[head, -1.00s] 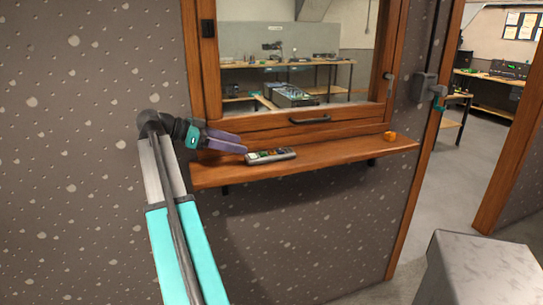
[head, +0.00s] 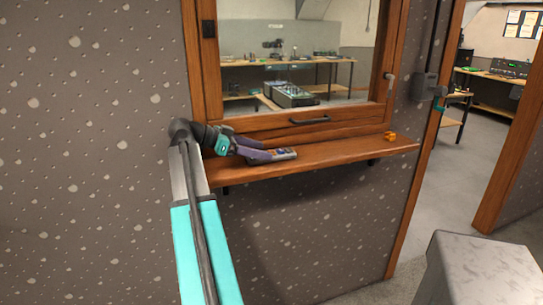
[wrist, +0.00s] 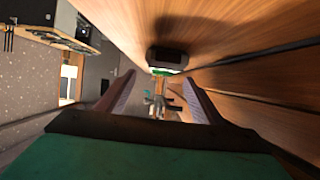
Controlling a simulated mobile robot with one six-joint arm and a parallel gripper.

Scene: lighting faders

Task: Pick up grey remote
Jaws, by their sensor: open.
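The grey remote (head: 288,154) lies on the wooden shelf (head: 330,154) below the window. My gripper (head: 267,154) is at its left end in the head view, with the purple fingers covering part of it. In the wrist view the remote (wrist: 167,57) shows nearly end-on, dark grey with a bit of green, ahead of my gripper (wrist: 160,84). The fingers are apart with nothing held between them. I cannot tell whether a finger touches the remote.
A small orange object (head: 390,137) sits at the right end of the shelf. The window frame with a black handle (head: 310,120) rises behind the shelf. A grey box-like surface (head: 478,270) stands at lower right. The shelf between remote and orange object is clear.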

